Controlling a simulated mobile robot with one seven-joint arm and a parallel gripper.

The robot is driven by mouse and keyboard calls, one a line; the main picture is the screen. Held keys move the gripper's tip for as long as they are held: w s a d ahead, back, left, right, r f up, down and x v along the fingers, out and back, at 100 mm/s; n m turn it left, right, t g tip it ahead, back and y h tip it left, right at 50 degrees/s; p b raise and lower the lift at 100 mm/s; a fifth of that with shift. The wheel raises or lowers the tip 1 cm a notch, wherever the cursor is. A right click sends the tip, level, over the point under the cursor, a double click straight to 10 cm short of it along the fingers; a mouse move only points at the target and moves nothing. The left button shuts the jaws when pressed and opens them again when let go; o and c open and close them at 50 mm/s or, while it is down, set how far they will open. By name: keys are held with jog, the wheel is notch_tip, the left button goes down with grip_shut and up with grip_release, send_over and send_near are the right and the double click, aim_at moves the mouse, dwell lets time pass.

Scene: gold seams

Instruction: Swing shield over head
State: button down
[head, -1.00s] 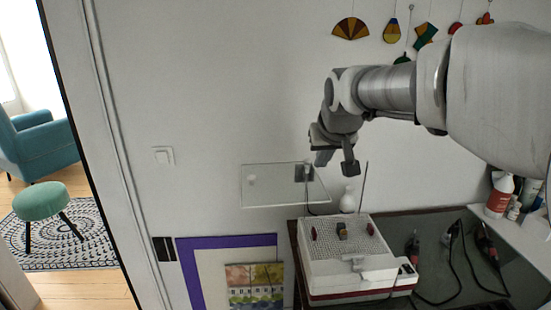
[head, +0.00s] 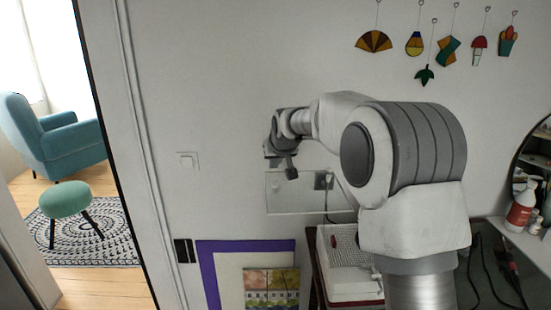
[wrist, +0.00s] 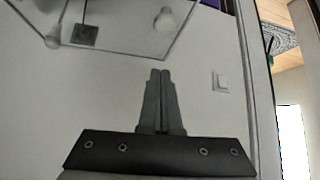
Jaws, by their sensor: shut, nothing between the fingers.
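The clear shield (head: 290,203) is a transparent flat pane against the white wall, with a dark square clamp (head: 323,180) near its right end. Below it is the white grinder (head: 345,265) with a gridded top; my arm hides its right part, and I cannot make out its head. My gripper (head: 281,170) is in front of the wall at the shield's upper left corner, apart from it as far as I can tell. In the wrist view the fingers (wrist: 161,75) are together and empty, with the pane (wrist: 120,22) and clamp (wrist: 84,35) beyond them.
A light switch (head: 188,160) is on the wall at left. A purple-framed picture (head: 208,275) is below the shield. Stained-glass ornaments (head: 447,52) hang upper right. A bottle (head: 522,205) stands on the right shelf.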

jog(key=x, duration=0.4)
jog(key=shift+w+f+p, duration=0.25)
jog(key=shift+f+p, duration=0.05)
jog(key=shift+p, duration=0.05)
jog(key=s, duration=0.2)
jog(key=shift+s+d+f, duration=0.1)
jog(key=shift+s+d, duration=0.1)
jog(key=shift+s, duration=0.2)
jog(key=shift+s+d+f, duration=0.1)
jog(key=shift+s+f, duration=0.15)
jog(key=shift+s, duration=0.35)
jog(key=shift+s+d, duration=0.15)
